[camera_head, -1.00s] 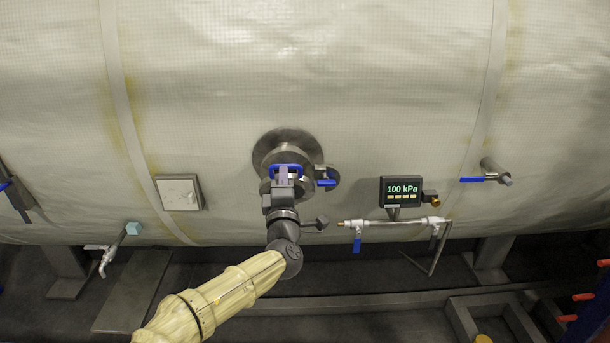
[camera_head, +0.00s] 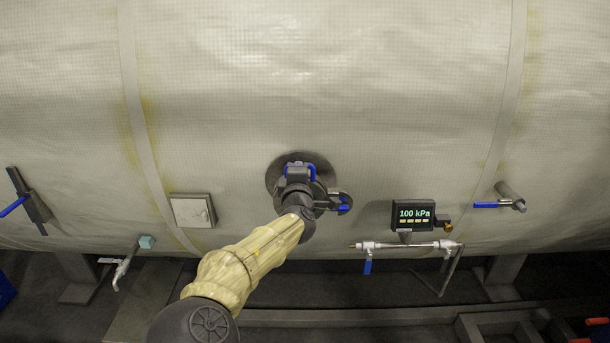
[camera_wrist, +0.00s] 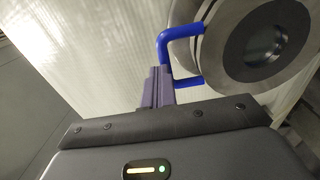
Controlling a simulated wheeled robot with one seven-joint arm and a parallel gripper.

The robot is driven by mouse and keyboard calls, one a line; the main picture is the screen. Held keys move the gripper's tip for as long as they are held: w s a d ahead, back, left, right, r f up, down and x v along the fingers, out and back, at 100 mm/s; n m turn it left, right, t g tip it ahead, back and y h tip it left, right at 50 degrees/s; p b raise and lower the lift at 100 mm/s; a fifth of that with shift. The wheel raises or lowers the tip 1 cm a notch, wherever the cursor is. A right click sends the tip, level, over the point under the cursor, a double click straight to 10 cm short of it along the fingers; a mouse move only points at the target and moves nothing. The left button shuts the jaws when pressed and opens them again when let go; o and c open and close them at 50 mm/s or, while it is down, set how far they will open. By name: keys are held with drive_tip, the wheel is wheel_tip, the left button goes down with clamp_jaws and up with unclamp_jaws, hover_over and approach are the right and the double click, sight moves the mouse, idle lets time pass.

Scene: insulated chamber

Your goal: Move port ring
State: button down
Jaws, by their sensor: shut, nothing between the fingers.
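The port ring is a grey metal ring with a blue handle (camera_wrist: 165,48); the ring (camera_wrist: 232,45) surrounds a dark round opening at the upper right of the wrist view. In the head view the blue handle (camera_head: 312,170) shows in front of the port's round plate (camera_head: 275,174) on the chamber wall. My gripper (camera_wrist: 158,88) is shut, with its purple fingers at the lower end of the handle. Nothing shows between them; I cannot tell whether they touch it. In the head view my wrist hides much of the ring.
A side fitting with a blue lever (camera_head: 344,207) sits just right of the port. A pressure display (camera_head: 414,213) reading 100 kPa and a pipe with valves (camera_head: 400,245) are further right. A wall box (camera_head: 192,211) is to the left. The wall above is clear.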

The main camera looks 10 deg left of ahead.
drive_tip(key=shift+w+a+r, duration=0.1)
drive_tip(key=shift+w+r, duration=0.05)
drive_tip(key=shift+w, duration=0.15)
drive_tip(key=shift+r, duration=0.15)
idle(0.5)
